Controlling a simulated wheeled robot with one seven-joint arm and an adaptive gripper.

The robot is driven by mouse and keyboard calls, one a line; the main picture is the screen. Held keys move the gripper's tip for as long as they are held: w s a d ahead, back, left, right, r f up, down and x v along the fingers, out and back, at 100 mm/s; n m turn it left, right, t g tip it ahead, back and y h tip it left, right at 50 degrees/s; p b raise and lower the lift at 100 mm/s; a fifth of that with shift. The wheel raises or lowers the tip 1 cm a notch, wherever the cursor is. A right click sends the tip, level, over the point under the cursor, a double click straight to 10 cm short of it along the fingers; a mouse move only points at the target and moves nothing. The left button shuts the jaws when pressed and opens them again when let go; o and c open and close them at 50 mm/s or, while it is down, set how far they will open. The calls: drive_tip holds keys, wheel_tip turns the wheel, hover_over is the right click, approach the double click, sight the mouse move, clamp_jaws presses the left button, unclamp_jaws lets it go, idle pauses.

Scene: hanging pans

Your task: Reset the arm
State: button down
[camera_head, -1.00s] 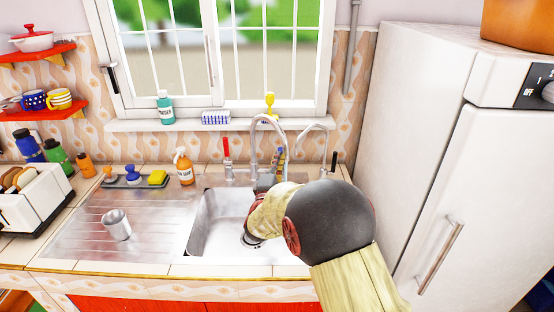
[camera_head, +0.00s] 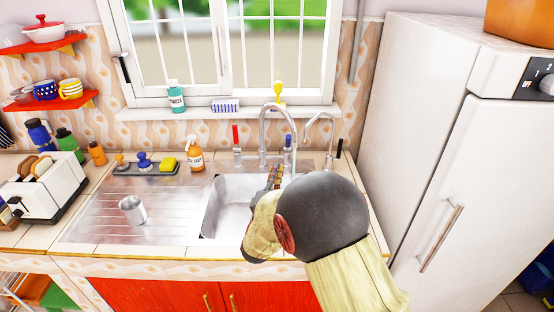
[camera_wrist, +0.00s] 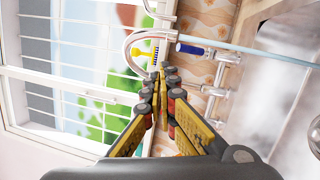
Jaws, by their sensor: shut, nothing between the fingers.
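My arm bends in front of the sink (camera_head: 228,212) in the head view. My gripper (camera_head: 274,176) shows only in part there, beyond the dark round joint of my arm and below the curved tap (camera_head: 264,140). In the wrist view my gripper (camera_wrist: 163,84) has its black and yellow fingers brought together at the tips, with nothing between them. It points toward the taps and the window. The tap with a blue handle (camera_wrist: 190,48) lies beyond the fingertips. My arm hides the right part of the sink.
A metal cup (camera_head: 132,210) lies on the drainboard at left. A toaster (camera_head: 45,185) is at far left. A white fridge (camera_head: 420,130) stands close on the right.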

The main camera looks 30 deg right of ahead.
drive_tip(key=s+a+r+m+g+y, duration=0.1)
drive_tip(key=a+r+m+y, duration=0.15)
drive_tip(key=a+y, duration=0.5)
drive_tip(key=s+a+r+m+y, duration=0.2)
drive_tip(key=a+r+y, duration=0.25)
drive_tip(key=a, duration=0.55)
drive_tip(key=s+a+f+m+g, duration=0.1)
drive_tip(key=s+a+m+g, duration=0.1)
drive_tip(key=s, duration=1.2)
drive_tip(key=s+a+f+m+g+y, duration=0.1)
drive_tip(key=s+m+g, duration=0.4)
drive_tip(key=s, duration=0.9)
drive_tip(key=shift+s+a+g+y, duration=0.3)
drive_tip(key=shift+s+a+g, duration=0.05)
drive_tip(key=shift+a+g, duration=0.15)
